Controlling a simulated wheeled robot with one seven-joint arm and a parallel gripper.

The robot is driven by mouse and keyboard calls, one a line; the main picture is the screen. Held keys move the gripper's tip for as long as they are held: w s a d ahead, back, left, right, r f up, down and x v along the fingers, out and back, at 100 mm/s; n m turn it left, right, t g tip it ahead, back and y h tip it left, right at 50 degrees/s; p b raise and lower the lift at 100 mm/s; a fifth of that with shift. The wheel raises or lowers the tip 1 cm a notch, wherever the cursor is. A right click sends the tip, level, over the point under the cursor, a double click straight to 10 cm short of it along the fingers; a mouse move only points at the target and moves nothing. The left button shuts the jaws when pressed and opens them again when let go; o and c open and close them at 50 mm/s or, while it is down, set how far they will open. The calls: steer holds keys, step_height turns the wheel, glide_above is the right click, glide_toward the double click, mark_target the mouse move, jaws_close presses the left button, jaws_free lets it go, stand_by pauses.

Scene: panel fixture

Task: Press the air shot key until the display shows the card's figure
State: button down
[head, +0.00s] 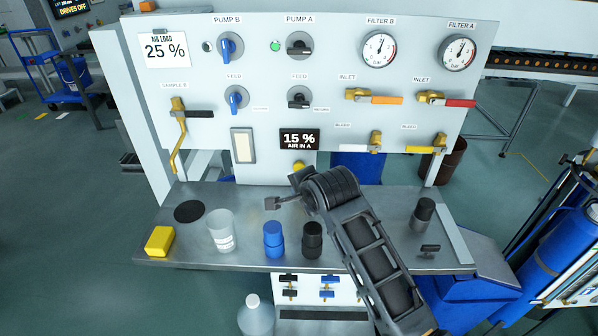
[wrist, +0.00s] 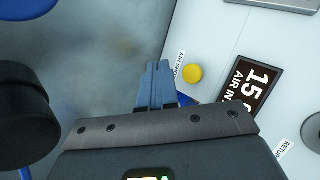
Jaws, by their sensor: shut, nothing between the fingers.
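The display (head: 299,140) on the panel reads "15 % AIR IN A"; its near part shows in the wrist view (wrist: 251,88). The card (head: 166,49) at the upper left reads "AIR LOAD 25 %". The round yellow air shot key (head: 299,166) sits below the display, its lower part hidden by my arm in the head view. In the wrist view the key (wrist: 192,73) is whole, beside a partly hidden "AIR SHOT" label. My gripper (head: 271,203) is shut and empty, low and left of the key. Its fingertips (wrist: 157,66) look apart from the key.
On the bench (head: 350,254) stand a clear cup (head: 221,231), a blue bottle (head: 273,240), a black bottle (head: 312,240) and a yellow block (head: 160,241). A dark bottle (head: 423,214) stands right of my arm. Valves, knobs and gauges cover the panel.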

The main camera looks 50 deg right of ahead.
steer(key=shift+w+d, duration=0.8)
steer(key=shift+d, duration=0.2)
steer(key=shift+w+d, duration=0.75)
steer(key=shift+d, duration=0.25)
steer(key=shift+w+d, duration=0.1)
stand_by(0.6)
steer(key=shift+w+d, duration=0.15)
steer(key=shift+d, duration=0.1)
steer(key=shift+w+d, duration=0.35)
steer(key=shift+d, duration=0.1)
stand_by(0.9)
stand_by(0.4)
steer(key=shift+s+a+p, duration=0.45)
steer(key=shift+s+a, duration=0.15)
steer(key=shift+a, duration=0.2)
steer(key=shift+s+a+r+p, duration=0.1)
steer(key=shift+s+a+p, duration=0.75)
steer(key=shift+a, duration=0.35)
steer(key=shift+s+a, duration=0.7)
steer(key=shift+a, duration=0.1)
